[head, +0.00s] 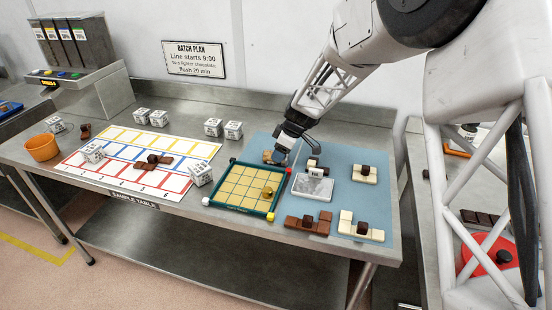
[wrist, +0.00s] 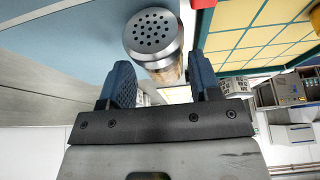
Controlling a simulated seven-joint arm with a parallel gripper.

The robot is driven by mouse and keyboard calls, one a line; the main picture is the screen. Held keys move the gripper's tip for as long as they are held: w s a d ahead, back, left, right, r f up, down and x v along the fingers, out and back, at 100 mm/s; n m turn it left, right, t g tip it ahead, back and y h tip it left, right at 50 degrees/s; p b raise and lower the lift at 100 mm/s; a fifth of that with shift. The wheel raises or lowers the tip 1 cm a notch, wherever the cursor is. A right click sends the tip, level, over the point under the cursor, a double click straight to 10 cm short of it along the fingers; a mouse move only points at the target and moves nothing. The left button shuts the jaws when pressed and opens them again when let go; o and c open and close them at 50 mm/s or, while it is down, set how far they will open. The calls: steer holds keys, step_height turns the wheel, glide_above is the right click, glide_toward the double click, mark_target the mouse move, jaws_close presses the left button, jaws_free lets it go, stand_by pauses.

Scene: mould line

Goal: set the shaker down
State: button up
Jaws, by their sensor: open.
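The shaker (wrist: 154,34) has a perforated metal lid and a clear body with tan contents, seen in the wrist view. Its lid faces the camera and its body runs down between the fingers of my gripper (wrist: 162,80). The fingers are open, one on each side; I cannot tell whether either touches it. In the head view my gripper (head: 284,152) is low over the back left of the blue mat (head: 335,153), and it largely hides the shaker. I cannot tell whether the shaker's base rests on the mat.
A green-framed grid tray (head: 231,206) with corner knobs lies left of the mat. White pieces (head: 364,175) and a brown piece (head: 307,226) lie around the mat. Further left are a coloured chart (head: 113,186) and an orange cup (head: 42,148).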

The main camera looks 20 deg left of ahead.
steer(key=shift+x, duration=1.5)
steer(key=shift+c, duration=0.4)
steer(key=shift+r, duration=0.1)
steer(key=c, duration=0.6)
steer(key=shift+r, duration=0.7)
step_height(320, 180, up, 2)
steer(key=shift+r, duration=0.1)
steer(key=s+d, duration=0.2)
steer(key=s, duration=0.2)
steer(key=s+d, duration=0.3)
steer(key=s, duration=0.2)
steer(key=s+d+r, duration=0.1)
steer(key=s+d, duration=0.2)
steer(key=s, duration=0.2)
steer(key=shift+r, duration=0.15)
